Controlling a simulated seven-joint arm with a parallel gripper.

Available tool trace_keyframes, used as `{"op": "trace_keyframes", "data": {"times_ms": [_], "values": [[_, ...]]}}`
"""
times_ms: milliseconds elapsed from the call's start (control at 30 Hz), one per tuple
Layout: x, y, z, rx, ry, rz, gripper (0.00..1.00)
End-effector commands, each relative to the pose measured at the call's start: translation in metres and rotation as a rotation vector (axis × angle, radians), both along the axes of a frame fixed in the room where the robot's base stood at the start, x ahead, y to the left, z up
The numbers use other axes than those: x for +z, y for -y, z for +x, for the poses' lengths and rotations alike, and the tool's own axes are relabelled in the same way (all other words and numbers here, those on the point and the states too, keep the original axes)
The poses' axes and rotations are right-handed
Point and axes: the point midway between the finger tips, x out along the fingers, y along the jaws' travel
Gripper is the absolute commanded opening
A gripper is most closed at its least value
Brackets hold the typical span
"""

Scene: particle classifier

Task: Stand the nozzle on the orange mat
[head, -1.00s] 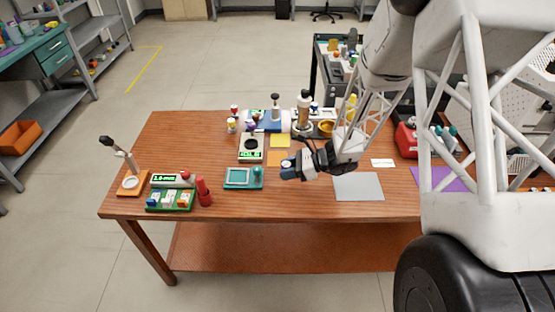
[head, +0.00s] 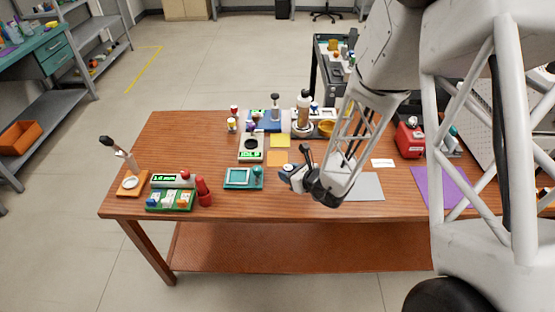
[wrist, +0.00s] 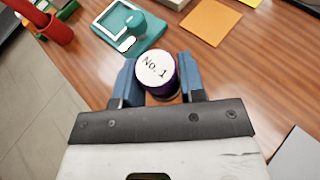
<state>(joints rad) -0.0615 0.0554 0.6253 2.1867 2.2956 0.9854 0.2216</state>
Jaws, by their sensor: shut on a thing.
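The orange mat (head: 278,158) lies flat and bare on the table, just behind my gripper. It also shows at the top of the wrist view (wrist: 210,20). My gripper (head: 288,173) is shut on a round piece that I take for the nozzle (wrist: 157,67). Its flat white top reads "No. 1" and faces the wrist camera, with a dark purple side below. In the wrist view the blue fingers (wrist: 157,85) press it from left and right. The piece is nearer the table's front edge than the mat, not over it. Its lower end is hidden; I cannot tell whether it touches the table.
A teal device (head: 242,178) stands left of my gripper. A grey sheet (head: 366,187) is right of my gripper. A red upright piece (head: 203,191) stands further left.

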Motion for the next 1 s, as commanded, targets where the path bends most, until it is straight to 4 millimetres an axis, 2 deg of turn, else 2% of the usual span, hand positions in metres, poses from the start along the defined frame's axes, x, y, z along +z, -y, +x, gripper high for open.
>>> {"op": "trace_keyframes", "data": {"times_ms": [567,767,1000], "values": [[-0.001,0.000,0.002,-0.018,0.001,-0.001,0.07],[-0.002,-0.004,0.018,-0.017,0.001,-0.001,0.07],[-0.006,-0.012,0.051,-0.017,0.000,-0.001,0.07]]}}
